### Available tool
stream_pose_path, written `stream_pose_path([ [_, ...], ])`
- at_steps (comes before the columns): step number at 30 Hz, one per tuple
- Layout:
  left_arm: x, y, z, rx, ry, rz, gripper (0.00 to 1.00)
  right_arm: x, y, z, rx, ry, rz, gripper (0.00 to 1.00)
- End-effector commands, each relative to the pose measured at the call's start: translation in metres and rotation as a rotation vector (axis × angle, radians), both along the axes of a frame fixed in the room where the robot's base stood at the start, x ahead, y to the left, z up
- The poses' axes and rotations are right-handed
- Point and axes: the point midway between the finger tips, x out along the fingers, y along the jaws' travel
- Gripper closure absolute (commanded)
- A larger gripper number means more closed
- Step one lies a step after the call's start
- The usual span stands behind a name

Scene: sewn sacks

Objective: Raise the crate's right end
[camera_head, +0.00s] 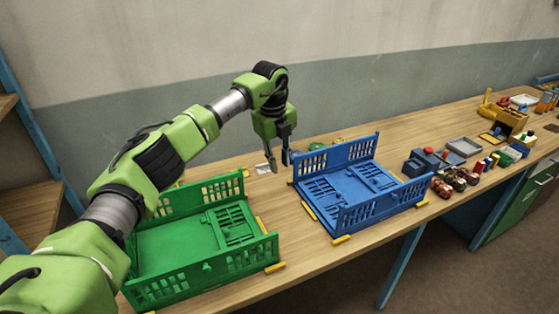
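Two folding crates stand on the long wooden bench. The green crate (205,277) is at the left and the blue crate (385,208) is in the middle. Both have their back and front long walls upright, with end panels lying flat inside. The blue crate's right end panel (372,176) lies down on its floor. The green crate's right panel (236,223) also lies flat, while my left arm partly covers its left side. My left gripper (279,165) points down between the crates, just left of the blue crate's back corner. Its fingers are apart and empty. My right gripper is not in view.
Yellow blocks (342,239) sit at the crates' corners on the bench (310,258). Right of the blue crate are a small blue box, a grey tray (464,147), several jars (457,180) and a yellow caddy (503,115). A wall closes off the back.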

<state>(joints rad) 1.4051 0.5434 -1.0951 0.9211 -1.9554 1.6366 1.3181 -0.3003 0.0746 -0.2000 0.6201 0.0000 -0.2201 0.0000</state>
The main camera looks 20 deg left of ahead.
Motion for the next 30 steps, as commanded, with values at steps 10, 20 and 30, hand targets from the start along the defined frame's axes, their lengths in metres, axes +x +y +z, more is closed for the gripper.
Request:
stream_pose_path([
  [10, -0.004, 0.001, 0.030, 0.000, -0.004, -0.001, 0.80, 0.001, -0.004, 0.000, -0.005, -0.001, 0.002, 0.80],
  [20, -0.014, 0.003, 0.096, -0.001, -0.003, 0.000, 0.80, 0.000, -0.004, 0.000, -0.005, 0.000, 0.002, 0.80],
  [30, -0.019, 0.003, 0.119, -0.001, 0.001, 0.000, 0.80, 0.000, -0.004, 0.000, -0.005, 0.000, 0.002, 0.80],
])
